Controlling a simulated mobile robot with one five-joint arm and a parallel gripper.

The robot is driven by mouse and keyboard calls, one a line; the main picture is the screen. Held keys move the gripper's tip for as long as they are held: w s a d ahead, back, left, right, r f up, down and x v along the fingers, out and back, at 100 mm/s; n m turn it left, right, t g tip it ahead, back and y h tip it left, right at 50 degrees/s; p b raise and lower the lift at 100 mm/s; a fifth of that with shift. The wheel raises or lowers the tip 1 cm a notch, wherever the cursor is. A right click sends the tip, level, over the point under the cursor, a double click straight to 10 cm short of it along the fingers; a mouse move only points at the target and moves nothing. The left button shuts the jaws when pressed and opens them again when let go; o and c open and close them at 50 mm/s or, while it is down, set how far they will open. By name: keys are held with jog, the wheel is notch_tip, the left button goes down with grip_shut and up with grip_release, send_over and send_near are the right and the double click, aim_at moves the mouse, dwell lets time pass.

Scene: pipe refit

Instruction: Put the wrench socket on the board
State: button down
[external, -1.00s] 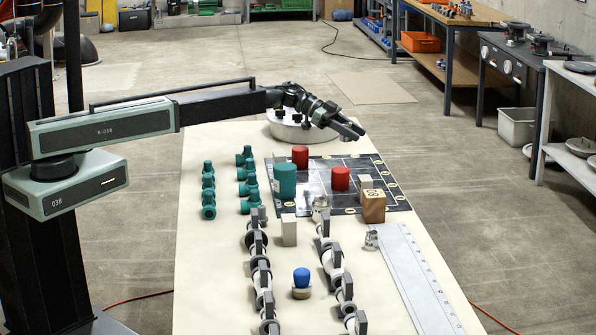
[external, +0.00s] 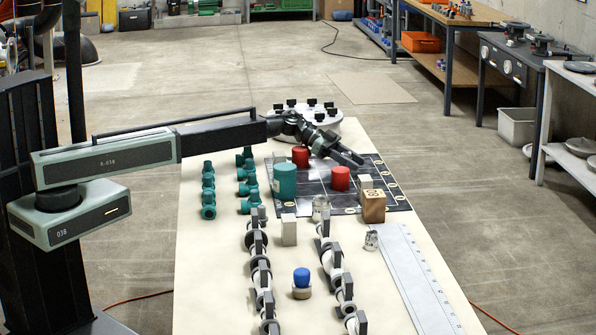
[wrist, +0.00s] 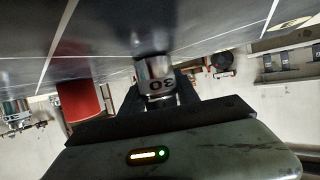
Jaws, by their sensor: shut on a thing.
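The wrench socket (wrist: 155,75) is a small metal cylinder marked 30, upside down in the wrist view. My gripper (wrist: 157,92) is shut on it, with a dark finger on each side. The board (external: 320,202) is a dark panel with pale grid lines, and fills the top of the wrist view. The socket is close to its glossy surface; I cannot tell if they touch. In the external view my gripper (external: 357,161) is low over the board's far right part, and the socket cannot be made out there.
On the board stand red cylinders (external: 340,178), a teal cylinder (external: 285,181), a pale block (external: 365,182) and a wooden block (external: 373,206). A white round part with black knobs (external: 330,128) stands behind. Teal fittings (external: 208,190) are at left.

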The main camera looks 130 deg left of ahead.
jog(key=shift+f, duration=0.2)
jog(key=c, duration=0.9)
grip_release()
jog(key=shift+r, duration=0.1)
jog(key=shift+r, duration=0.15)
jog(key=p+v, duration=0.4)
jog(key=v, duration=0.7)
jog(key=shift+s+d+r+p, duration=0.15)
jog(key=shift+r+p, duration=0.1)
jog(key=shift+p, duration=0.15)
jog(key=shift+s, duration=0.35)
